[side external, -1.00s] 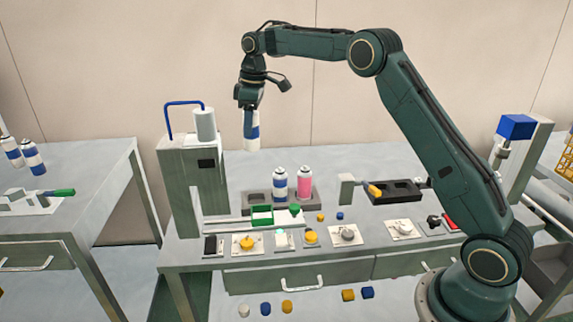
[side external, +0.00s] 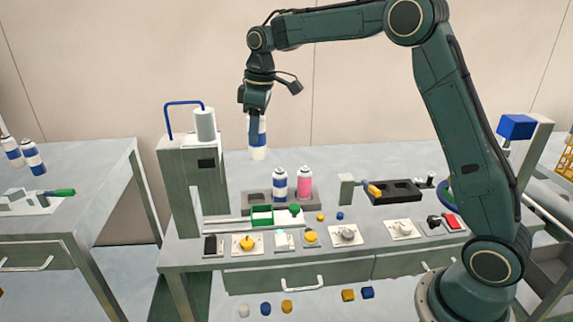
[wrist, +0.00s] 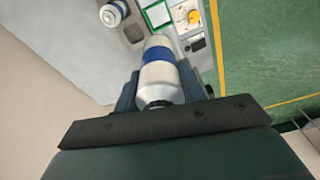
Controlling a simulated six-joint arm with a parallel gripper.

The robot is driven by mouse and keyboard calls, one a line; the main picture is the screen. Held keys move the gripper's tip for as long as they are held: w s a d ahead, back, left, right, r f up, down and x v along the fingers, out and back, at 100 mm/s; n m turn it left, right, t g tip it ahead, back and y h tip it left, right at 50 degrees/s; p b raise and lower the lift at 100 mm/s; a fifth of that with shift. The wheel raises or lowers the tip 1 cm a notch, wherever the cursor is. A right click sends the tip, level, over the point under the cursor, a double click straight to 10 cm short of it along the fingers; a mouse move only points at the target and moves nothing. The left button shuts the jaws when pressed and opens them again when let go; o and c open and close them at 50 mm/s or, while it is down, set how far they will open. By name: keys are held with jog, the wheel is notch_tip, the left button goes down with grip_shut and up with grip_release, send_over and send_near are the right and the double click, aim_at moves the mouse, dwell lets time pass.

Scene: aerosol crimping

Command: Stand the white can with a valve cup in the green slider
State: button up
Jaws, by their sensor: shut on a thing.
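My gripper (side external: 256,112) is shut on a white can with a blue band (side external: 259,140) and holds it in the air, roughly upright, above the back of the bench. In the wrist view the held can (wrist: 159,76) sits between the fingers, with its dark-looking top end near the camera. The green slider (side external: 262,215) is on the rail at the front of the press, below the can and apart from it. It also shows as a green square frame in the wrist view (wrist: 157,14). I cannot make out the valve cup clearly.
A grey rack (side external: 254,197) behind the slider holds a blue-and-white can (side external: 280,184) and a pink can (side external: 305,183). The tall press (side external: 192,170) stands left of the held can. Several buttons and knobs line the bench front. A black tray (side external: 402,190) lies at right.

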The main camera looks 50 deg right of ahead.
jog(key=shift+s+a, duration=0.1)
jog(key=shift+s, duration=0.15)
notch_tip(320, 180, down, 16)
jog(key=shift+r, duration=0.15)
dwell(0.4)
jog(key=shift+f, duration=2.1)
jog(key=shift+f, duration=0.2)
jog(key=o, duration=1.1)
jog(key=shift+r, duration=0.1)
